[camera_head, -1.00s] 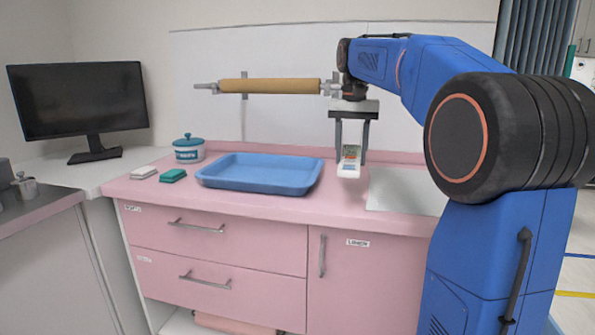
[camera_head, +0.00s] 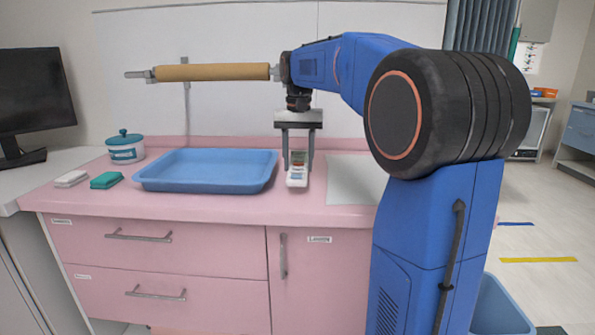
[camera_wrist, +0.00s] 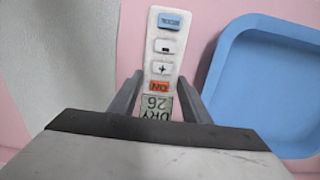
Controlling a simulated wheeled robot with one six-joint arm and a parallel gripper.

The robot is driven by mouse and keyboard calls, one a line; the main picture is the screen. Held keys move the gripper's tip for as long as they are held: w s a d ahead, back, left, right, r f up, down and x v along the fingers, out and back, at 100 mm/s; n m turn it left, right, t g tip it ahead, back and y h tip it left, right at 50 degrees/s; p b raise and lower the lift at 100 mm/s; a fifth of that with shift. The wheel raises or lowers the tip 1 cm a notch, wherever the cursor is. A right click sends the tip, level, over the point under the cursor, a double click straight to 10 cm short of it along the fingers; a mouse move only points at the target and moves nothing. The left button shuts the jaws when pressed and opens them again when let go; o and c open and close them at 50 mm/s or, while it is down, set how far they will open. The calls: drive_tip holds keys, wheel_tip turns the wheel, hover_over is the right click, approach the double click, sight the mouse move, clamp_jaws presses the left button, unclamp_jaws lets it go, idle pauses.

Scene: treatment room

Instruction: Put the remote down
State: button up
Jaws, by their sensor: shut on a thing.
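The remote (camera_head: 297,177) is white with a small display, an orange button and other keys. My gripper (camera_head: 298,165) points down over the pink counter, between the blue tray and a pale mat, and is shut on the remote. In the wrist view the remote (camera_wrist: 163,50) lies between my two fingers (camera_wrist: 155,95), its keyed end pointing away from the gripper. The remote is at or just above the counter; I cannot tell whether it touches. Part of its display end is hidden by my gripper.
A blue tray (camera_head: 205,186) sits just left of my gripper on the pink counter (camera_head: 215,205). A pale mat (camera_head: 352,180) lies to the right.

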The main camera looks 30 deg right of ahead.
sight(299, 164)
drive_tip(key=shift+f, duration=1.5)
drive_tip(key=shift+f, duration=0.1)
drive_tip(key=o, duration=1.1)
